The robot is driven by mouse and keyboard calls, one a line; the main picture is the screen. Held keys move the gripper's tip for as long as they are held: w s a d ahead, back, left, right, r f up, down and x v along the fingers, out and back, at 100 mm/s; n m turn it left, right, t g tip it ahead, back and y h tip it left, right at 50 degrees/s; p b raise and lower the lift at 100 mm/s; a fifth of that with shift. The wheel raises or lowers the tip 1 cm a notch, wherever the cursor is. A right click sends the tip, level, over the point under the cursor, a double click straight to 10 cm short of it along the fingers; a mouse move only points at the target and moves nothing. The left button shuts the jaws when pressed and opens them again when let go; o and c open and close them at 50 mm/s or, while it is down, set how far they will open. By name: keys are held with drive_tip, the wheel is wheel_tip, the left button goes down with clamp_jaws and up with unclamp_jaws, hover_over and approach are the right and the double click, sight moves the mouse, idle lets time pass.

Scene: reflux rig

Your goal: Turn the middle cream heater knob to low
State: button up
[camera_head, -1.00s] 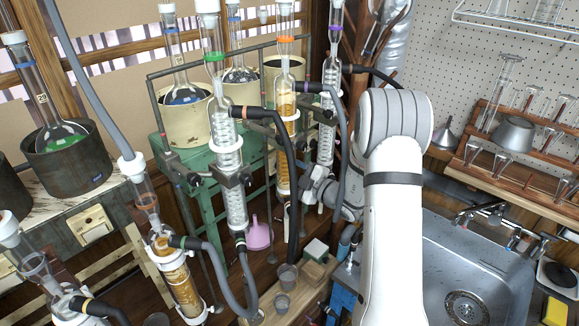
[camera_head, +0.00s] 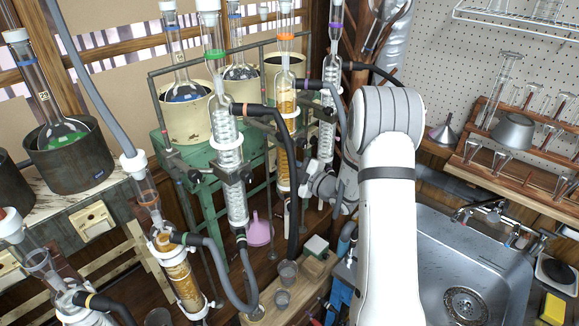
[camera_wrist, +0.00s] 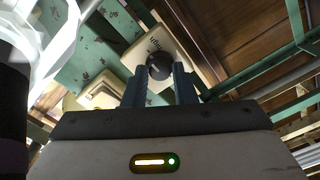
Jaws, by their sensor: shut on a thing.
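In the wrist view a round black knob (camera_wrist: 160,66) stands on a cream plate (camera_wrist: 145,48) with small dark lettering that is too small to read. My gripper (camera_wrist: 160,82) is shut on the knob, one dark finger on each side of it. The knob's pointer and setting cannot be made out. In the head view, cream heaters stand on a green stand, one at the front left (camera_head: 186,121) and one behind it (camera_head: 238,88). My gripper and the held knob are hidden there behind glassware and my arm.
Glass condensers (camera_head: 228,150) with black hoses stand between the camera and the green stand (camera_head: 190,160). Dark heaters (camera_head: 68,165) stand at the left. A steel sink (camera_head: 470,265) and a wooden glassware rack (camera_head: 500,150) are at the right.

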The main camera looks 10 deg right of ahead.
drive_tip(key=shift+n+b, duration=0.55)
drive_tip(key=shift+n, duration=0.25)
drive_tip(key=o, duration=1)
drive_tip(key=shift+b+v, duration=0.9)
drive_tip(key=shift+v, duration=3)
